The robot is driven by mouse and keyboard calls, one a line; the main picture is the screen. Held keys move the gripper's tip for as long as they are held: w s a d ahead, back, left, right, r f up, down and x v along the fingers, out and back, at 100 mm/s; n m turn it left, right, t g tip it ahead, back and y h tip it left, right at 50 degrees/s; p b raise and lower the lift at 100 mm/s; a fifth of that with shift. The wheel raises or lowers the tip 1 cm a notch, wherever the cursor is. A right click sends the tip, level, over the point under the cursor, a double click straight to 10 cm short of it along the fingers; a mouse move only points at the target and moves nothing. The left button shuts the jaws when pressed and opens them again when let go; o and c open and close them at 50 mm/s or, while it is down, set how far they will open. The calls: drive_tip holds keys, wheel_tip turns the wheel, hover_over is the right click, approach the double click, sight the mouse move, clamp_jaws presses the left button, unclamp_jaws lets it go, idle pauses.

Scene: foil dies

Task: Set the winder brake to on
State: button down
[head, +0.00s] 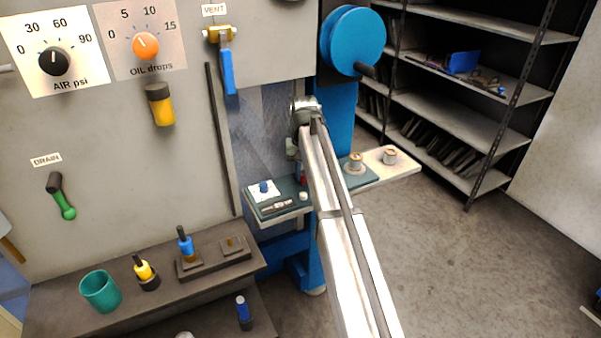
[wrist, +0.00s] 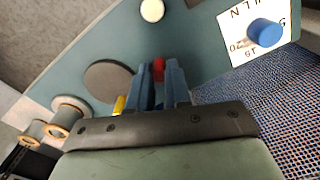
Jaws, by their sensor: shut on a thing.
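My gripper (wrist: 159,80) points down at the green-blue control shelf in the wrist view. Its two blue fingers are closed around a small red piece (wrist: 159,68), which shows between their tips. The red piece also shows beside my arm in the head view (head: 302,180). Most of it is hidden by the fingers, so its shape and setting cannot be told. No label reading winder brake is legible. The control shelf (head: 285,209) also bears a blue knob (wrist: 265,33) on a white scale plate. My arm hides most of my gripper in the head view.
A white round button (wrist: 152,10), a dark disc (wrist: 108,81) and a yellow piece (wrist: 119,105) lie close to the fingers. Spools (head: 356,162) stand to the right. A large blue wheel (head: 352,40) is above. A teal cup (head: 100,291) stands on the lower left bench.

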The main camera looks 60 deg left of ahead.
drive_tip(key=shift+w+n, duration=0.2)
drive_tip(key=shift+n, duration=0.3)
drive_tip(key=c, duration=1.1)
unclamp_jaws()
drive_tip(key=shift+o, duration=0.2)
wheel_tip(320, 180, up, 14)
drive_tip(key=shift+f, duration=0.1)
